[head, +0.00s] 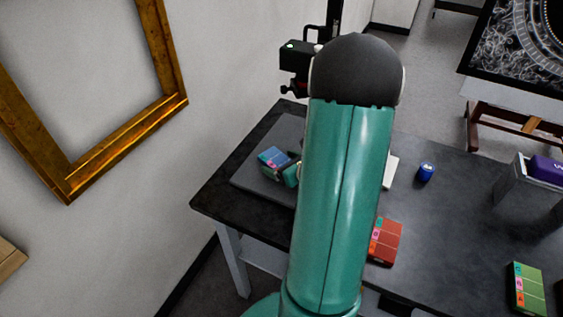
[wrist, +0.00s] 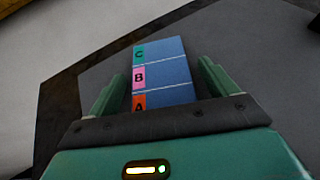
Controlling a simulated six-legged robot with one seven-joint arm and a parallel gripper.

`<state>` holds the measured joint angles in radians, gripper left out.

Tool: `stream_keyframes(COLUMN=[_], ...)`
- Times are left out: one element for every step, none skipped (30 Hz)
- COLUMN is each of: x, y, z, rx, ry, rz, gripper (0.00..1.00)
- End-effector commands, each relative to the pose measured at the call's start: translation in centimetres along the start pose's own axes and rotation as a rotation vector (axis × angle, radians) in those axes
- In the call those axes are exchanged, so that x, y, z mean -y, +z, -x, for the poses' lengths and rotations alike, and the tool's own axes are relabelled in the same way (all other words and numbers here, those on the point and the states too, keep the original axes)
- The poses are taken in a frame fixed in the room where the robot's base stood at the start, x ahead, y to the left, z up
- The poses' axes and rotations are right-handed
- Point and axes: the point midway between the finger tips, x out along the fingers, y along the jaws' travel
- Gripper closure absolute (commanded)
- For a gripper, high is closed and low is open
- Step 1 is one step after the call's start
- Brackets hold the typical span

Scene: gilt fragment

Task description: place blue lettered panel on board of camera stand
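The blue lettered panel (head: 273,157) appears to lie flat on the dark grey board (head: 247,179) of the camera stand, at the left of the table. In the wrist view, the blue panel (wrist: 165,72) shows the letters C, B and A on teal, pink and orange tabs along its left edge. My gripper (wrist: 160,78) is open, one green finger on each side of the panel, with narrow gaps beside it. In the head view, my gripper (head: 287,171) is just right of the panel and partly hidden by my arm.
The black camera stand (head: 297,58) rises behind the board. A red panel (head: 385,241), a green panel (head: 526,288), a small blue jar (head: 426,172) and a holder with a purple item (head: 546,168) are farther right. A gold frame (head: 68,178) hangs on the left wall.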

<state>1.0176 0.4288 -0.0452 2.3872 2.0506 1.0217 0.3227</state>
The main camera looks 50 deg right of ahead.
Motion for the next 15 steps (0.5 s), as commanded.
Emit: stream_keyframes(x=[0.0,0.0,0.0,0.0,0.0,0.1,0.1,0.1,0.1,0.1,0.2,0.1,0.1,0.2,0.2], y=[0.0,0.0,0.0,0.0,0.1,0.1,0.2,0.4,0.3,0.3,0.3,0.3,0.3,0.3,0.4], z=[0.0,0.0,-0.1,-0.1,-0.1,-0.1,0.0,0.0,0.4,0.8,1.2,1.8,2.4,3.0,3.9], rx=[0.000,0.000,0.000,0.000,0.000,0.000,0.001,0.001,0.000,0.000,0.000,-0.001,0.000,0.000,0.001], ry=[0.000,0.001,0.001,0.001,0.001,0.001,0.001,0.001,0.000,-0.001,-0.002,-0.002,-0.003,-0.004,-0.004], rz=[0.000,0.000,0.000,0.000,0.000,0.001,0.002,0.002,0.002,0.002,0.001,0.001,0.001,0.000,0.001], gripper=[0.15,0.15,0.15,0.15,0.15,0.15,0.15,0.15,0.15,0.15,0.15,0.15,0.15,0.15,0.15])
